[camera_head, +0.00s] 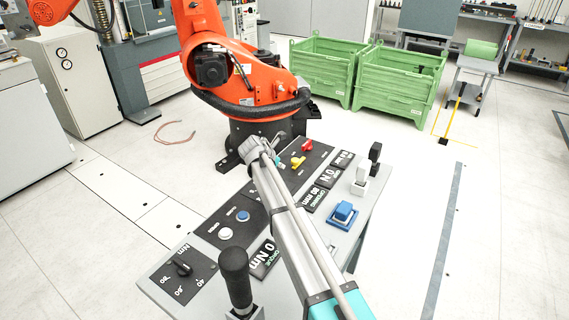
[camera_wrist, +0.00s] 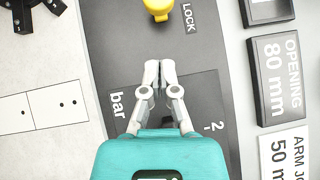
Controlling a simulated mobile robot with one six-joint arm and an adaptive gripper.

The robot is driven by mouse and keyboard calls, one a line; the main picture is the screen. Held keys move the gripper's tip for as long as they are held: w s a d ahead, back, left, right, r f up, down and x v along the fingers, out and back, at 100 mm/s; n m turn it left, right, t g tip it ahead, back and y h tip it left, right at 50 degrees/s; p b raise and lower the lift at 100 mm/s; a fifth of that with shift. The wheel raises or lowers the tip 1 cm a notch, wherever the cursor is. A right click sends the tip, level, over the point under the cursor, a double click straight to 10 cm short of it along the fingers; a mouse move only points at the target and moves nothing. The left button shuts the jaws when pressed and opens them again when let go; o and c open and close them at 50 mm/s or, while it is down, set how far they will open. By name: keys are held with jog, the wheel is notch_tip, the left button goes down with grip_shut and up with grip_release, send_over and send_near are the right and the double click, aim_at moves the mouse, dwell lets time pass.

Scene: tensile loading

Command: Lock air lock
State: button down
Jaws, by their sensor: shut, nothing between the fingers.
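A yellow knob (camera_wrist: 158,8) shows at the top edge of the wrist view, partly cut off, beside the word LOCK on a dark panel (camera_wrist: 205,50). A small yellow handle also shows on the console in the head view (camera_head: 297,161), just right of my gripper. My gripper (camera_wrist: 159,68) is shut and empty over the panel, its fingertips together. In the wrist view they are below the yellow knob and apart from it. Marks reading "bar" and "2" flank the fingers, and the gripper hides part of what lies there. In the head view the gripper (camera_head: 257,152) lies over the console.
The console (camera_head: 362,222) also carries a red handle (camera_head: 307,146), a blue button (camera_head: 243,215), a white button (camera_head: 225,233), a blue block (camera_head: 344,212) and black levers (camera_head: 235,268). An orange robot arm (camera_head: 250,80) stands behind it. Green crates (camera_head: 395,90) stand farther back.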

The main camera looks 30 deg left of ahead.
jog(key=p+v, duration=0.5)
jog(key=v, duration=0.3)
dwell(0.7)
jog(key=d+m+g+h+p, duration=0.15)
jog(key=d+m, duration=0.65)
jog(key=d, duration=0.9)
jog(key=d+m+g+y+p, duration=0.1)
jog(key=d+m+g+p, duration=0.4)
jog(key=d, duration=1.3)
jog(key=s+d+r+m, duration=0.1)
jog(key=s+d+m, duration=0.4)
jog(key=d, duration=0.3)
jog(key=s+d+r+m+g+y+p, duration=0.1)
jog(key=s+d+m, duration=0.4)
jog(key=d+m, duration=0.3)
jog(key=s+d+r+m+g+y+p, duration=0.1)
jog(key=s+d+m, duration=0.5)
jog(key=d, duration=0.3)
jog(key=shift+d+r+m, duration=0.3)
jog(key=shift+d+m, duration=0.05)
jog(key=shift+m, duration=0.25)
jog(key=shift+s+y, duration=0.2)
jog(key=shift+y, duration=0.05)
